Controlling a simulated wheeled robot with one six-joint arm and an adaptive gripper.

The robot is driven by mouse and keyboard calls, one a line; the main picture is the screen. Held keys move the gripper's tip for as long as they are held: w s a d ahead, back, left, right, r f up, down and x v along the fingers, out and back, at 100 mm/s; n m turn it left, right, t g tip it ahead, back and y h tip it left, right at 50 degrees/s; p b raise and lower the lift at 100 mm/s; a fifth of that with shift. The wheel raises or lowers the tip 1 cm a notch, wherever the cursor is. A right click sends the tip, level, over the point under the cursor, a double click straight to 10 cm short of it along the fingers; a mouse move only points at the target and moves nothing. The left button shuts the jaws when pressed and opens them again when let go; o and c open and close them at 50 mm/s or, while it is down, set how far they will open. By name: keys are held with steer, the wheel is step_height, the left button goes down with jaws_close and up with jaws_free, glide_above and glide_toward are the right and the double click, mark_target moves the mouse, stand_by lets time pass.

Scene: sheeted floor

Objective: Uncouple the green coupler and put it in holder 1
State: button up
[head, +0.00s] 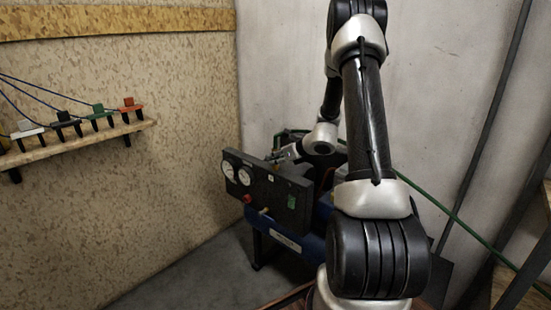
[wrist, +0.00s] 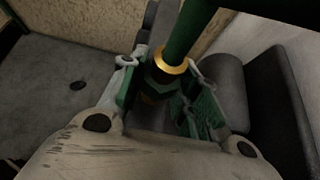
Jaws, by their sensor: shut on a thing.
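In the wrist view a thick green hose (wrist: 193,30) ends in a brass ring (wrist: 172,63) and a dark coupler body with green on it (wrist: 155,80), which I take as the green coupler. My gripper (wrist: 165,88) is shut on this coupler, with a green-padded finger on either side. In the head view my gripper (head: 288,153) is behind the top of the black gauge panel, and the coupler is hidden there. On the wall shelf stand white (head: 27,128), black (head: 66,121), green (head: 100,113) and red (head: 130,104) blocks. I cannot tell which spot is holder 1.
The black panel (head: 268,190) with two gauges and a red knob stands before a blue tank (head: 309,245). The shelf (head: 80,143) on the left wall carries blue lines. A green hose (head: 450,213) runs down to the right. Floor left of the tank is clear.

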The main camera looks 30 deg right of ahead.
mark_target(277, 149)
jaws_close()
steer(key=shift+r, duration=2.35)
steer(key=shift+r, duration=0.2)
steer(key=shift+r, duration=1.9)
steer(key=shift+d, duration=0.1)
